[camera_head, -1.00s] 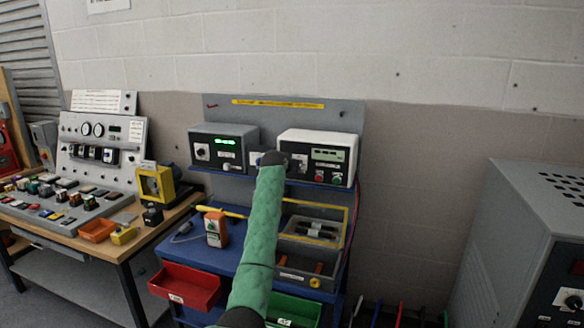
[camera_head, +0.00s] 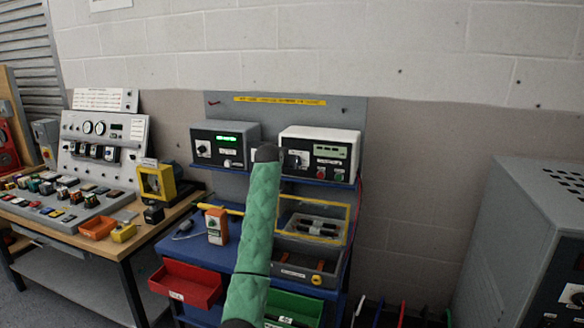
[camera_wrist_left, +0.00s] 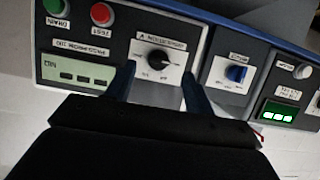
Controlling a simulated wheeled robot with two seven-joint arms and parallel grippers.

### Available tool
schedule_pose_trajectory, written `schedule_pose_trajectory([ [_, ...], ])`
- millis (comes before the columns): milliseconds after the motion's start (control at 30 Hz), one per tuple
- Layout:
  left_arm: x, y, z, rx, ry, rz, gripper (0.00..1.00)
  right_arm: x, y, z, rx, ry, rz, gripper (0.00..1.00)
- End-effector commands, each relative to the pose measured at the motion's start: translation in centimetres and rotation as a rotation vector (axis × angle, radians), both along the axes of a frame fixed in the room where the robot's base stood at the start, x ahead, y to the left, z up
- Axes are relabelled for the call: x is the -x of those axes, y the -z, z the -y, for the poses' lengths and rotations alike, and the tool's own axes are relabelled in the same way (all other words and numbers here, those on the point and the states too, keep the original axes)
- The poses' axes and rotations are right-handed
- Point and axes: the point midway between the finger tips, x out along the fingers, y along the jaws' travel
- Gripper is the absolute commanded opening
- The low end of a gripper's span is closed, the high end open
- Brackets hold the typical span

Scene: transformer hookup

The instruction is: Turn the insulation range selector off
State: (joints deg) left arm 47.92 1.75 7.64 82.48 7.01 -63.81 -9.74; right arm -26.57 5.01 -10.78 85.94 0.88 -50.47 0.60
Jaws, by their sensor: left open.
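The selector (camera_wrist_left: 160,60), a round black knob on a white plate, is on the front of the white-topped tester (camera_head: 318,142). It shows upside down in the left wrist view, its small lettering hard to read. In the head view the knob (camera_head: 296,160) shows just right of my arm's end. My left gripper (camera_wrist_left: 159,87) is open, with one dark finger on each side of the plate's lower part and the knob between and beyond them. I cannot tell whether they touch anything. In the head view its fingers are hidden behind my green-sleeved arm. My right gripper is not in view.
The tester also has a green button (camera_wrist_left: 54,6), a red button (camera_wrist_left: 101,14) and a display (camera_wrist_left: 78,74). A small panel with a blue knob (camera_wrist_left: 236,74) sits beside it. A grey unit (camera_head: 224,143) with a lit green display stands left. A blue cart (camera_head: 228,258) is below.

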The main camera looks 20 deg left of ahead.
Motion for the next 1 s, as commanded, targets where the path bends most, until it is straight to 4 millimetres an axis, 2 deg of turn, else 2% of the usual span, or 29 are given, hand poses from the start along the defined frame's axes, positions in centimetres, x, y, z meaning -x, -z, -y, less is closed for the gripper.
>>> schedule_pose_trajectory([
  [233, 1.8, -0.7, -0.1, 0.000, 0.000, 0.000, 0.53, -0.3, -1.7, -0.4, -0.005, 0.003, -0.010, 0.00],
  [733, 2.0, -0.7, 0.0, 0.000, 0.001, -0.001, 0.53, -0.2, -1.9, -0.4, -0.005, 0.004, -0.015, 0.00],
  [867, 2.8, 1.3, 0.1, -0.004, 0.000, -0.021, 0.53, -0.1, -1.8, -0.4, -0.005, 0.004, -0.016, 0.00],
  [1000, 5.3, 6.0, 0.5, -0.020, 0.000, -0.068, 0.53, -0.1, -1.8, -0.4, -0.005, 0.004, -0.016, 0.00],
])
